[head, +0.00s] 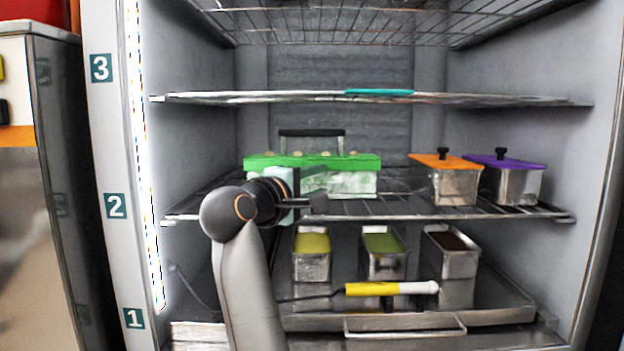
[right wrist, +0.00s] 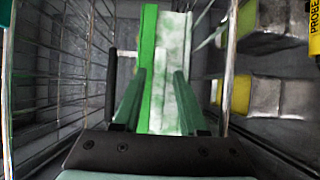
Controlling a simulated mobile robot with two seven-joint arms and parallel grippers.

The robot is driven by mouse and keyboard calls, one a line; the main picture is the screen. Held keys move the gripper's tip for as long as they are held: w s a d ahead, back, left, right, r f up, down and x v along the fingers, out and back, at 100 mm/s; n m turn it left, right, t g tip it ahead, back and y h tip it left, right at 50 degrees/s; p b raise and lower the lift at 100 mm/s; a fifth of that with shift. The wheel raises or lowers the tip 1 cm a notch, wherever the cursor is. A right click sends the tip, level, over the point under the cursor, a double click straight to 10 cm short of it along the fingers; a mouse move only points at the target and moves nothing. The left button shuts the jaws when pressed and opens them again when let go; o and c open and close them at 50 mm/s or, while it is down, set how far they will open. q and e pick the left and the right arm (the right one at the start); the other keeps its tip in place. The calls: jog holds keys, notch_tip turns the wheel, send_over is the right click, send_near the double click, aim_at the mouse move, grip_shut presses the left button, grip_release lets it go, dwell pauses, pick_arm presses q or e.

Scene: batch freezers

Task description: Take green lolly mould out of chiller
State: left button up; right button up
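The green lolly mould (head: 340,184) has a green top, a frosted pale body and a black bar handle above. It sits on the wire shelf at level 2, left of centre. My right gripper (head: 314,201) is in front of it and hides part of its left half. In the right wrist view the mould (right wrist: 167,60) lies ahead, with its handle to the left. The gripper's two green fingers (right wrist: 158,95) stand apart, lined up with the mould's top and underside. I cannot tell whether they touch it. My left gripper is out of view.
An orange-lidded tin (head: 453,186) and a purple-lidded tin (head: 516,184) stand right on the same shelf. Below are several open tins and a yellow probe (head: 385,289) on a tray (head: 500,317). A wire shelf (head: 480,99) runs above the mould.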

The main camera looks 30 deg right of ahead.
grip_shut()
dwell(1.0)
jog(key=shift+r, duration=0.1)
